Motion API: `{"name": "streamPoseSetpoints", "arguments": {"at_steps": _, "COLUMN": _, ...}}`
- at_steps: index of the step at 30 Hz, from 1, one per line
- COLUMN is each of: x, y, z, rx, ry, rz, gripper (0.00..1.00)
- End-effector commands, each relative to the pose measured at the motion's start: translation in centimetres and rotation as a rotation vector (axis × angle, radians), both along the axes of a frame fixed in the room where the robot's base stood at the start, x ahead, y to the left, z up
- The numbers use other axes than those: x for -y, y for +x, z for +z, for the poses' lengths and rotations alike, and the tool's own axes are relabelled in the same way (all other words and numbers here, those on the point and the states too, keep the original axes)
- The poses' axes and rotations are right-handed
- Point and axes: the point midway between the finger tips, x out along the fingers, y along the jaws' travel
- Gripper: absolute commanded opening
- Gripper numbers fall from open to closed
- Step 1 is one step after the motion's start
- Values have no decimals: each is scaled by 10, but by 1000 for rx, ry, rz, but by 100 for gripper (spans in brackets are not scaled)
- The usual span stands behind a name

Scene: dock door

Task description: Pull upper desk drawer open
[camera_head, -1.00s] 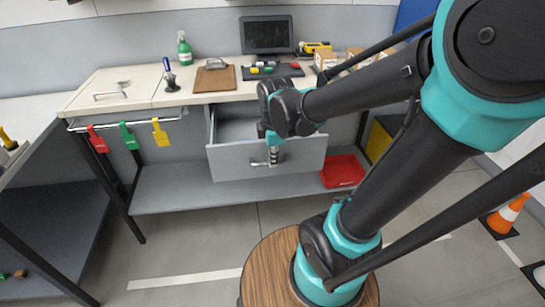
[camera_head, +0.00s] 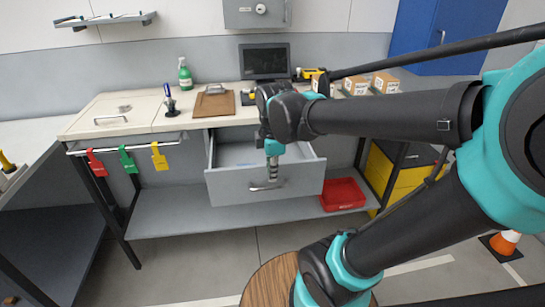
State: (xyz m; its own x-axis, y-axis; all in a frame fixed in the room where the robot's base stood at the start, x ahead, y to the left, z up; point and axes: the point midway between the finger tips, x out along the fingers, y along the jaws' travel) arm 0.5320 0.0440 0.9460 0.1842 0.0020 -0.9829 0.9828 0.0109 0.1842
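The upper desk drawer (camera_head: 235,188) is a grey box under the bench top. It is pulled out toward me, and its inside shows, with no object visible in the part I can see. A metal bar handle (camera_head: 266,187) is on its front face. My gripper (camera_head: 272,178) points down at the drawer front, just over or at the handle. Its fingertips are small and partly merge with the handle, so I cannot tell whether they grip it. My arm hides the drawer's right rear part.
The bench top holds a clipboard (camera_head: 213,103), a green spray bottle (camera_head: 185,74), a monitor (camera_head: 265,61) and small boxes (camera_head: 384,82). Red, green and yellow tags hang from a rail (camera_head: 128,146). A red tray (camera_head: 342,194) sits on the lower shelf (camera_head: 165,213).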

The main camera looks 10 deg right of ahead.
Motion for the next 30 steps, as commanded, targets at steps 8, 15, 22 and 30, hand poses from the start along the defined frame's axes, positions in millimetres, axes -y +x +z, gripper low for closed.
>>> {"name": "streamPoseSetpoints", "arguments": {"at_steps": 8, "x": 0, "y": -8, "z": 41, "rx": 0, "ry": 0, "rz": 0, "gripper": 19}}
{"name": "streamPoseSetpoints", "arguments": {"at_steps": 15, "x": 0, "y": -11, "z": 59, "rx": 0, "ry": 0, "rz": 0, "gripper": 19}}
{"name": "streamPoseSetpoints", "arguments": {"at_steps": 22, "x": 0, "y": -12, "z": 61, "rx": 0, "ry": 0, "rz": 0, "gripper": 19}}
{"name": "streamPoseSetpoints", "arguments": {"at_steps": 30, "x": 0, "y": -12, "z": 61, "rx": 0, "ry": 0, "rz": 0, "gripper": 19}}
